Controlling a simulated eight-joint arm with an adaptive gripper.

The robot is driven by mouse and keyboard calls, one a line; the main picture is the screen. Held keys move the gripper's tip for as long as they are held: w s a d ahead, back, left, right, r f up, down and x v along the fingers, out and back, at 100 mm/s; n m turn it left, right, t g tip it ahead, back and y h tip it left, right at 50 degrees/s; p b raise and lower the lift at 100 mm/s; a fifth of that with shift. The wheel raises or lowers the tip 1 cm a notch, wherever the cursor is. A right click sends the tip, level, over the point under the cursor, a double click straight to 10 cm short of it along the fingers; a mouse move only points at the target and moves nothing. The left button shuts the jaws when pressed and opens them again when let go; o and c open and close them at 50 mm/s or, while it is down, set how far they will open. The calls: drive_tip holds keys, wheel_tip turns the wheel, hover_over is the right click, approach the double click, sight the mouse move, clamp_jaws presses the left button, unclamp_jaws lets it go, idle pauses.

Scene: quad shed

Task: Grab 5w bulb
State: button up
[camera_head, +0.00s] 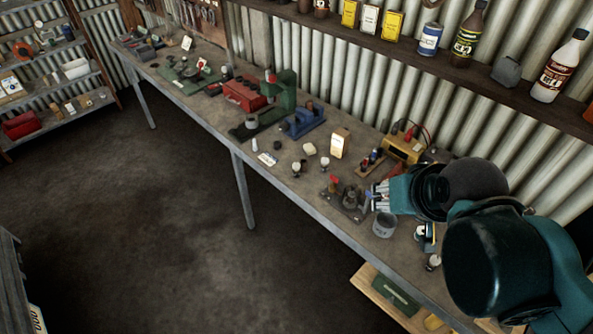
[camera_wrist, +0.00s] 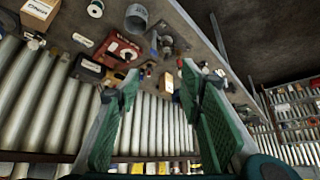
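Two small white-topped pieces that look like bulbs, a left one (camera_head: 296,168) and a right one (camera_head: 325,163), stand on the workbench in the head view, near its front edge. Another white-topped piece (camera_head: 434,261) sits by the front edge below my arm. No wattage can be read, so I cannot tell which is the 5w bulb. My gripper (camera_head: 378,195) is above the right part of the bench, to the right of the two pieces. In the wrist view my gripper (camera_wrist: 160,78) has its green-padded fingers spread, with nothing between them.
A grey tin (camera_head: 384,224) and a dark burner-like device (camera_head: 345,198) are close to my gripper. A tan box (camera_head: 340,142), a yellow charger (camera_head: 402,148) and a blue vise (camera_head: 304,120) stand farther back. A shelf with bottles (camera_head: 467,35) runs above the bench.

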drive_tip(key=shift+w, duration=0.1)
drive_tip(key=n+g+h, duration=0.4)
drive_tip(key=n+g, duration=0.1)
drive_tip(key=n, duration=1.9)
hover_over(295, 163)
drive_tip(key=s+a, duration=0.1)
drive_tip(key=f, duration=2.1)
drive_tip(key=shift+s+a, duration=0.1)
drive_tip(key=shift+a, duration=0.1)
drive_tip(key=shift+a+f+p, duration=0.25)
drive_tip(key=shift+f+p, duration=0.05)
drive_tip(key=shift+f, duration=0.05)
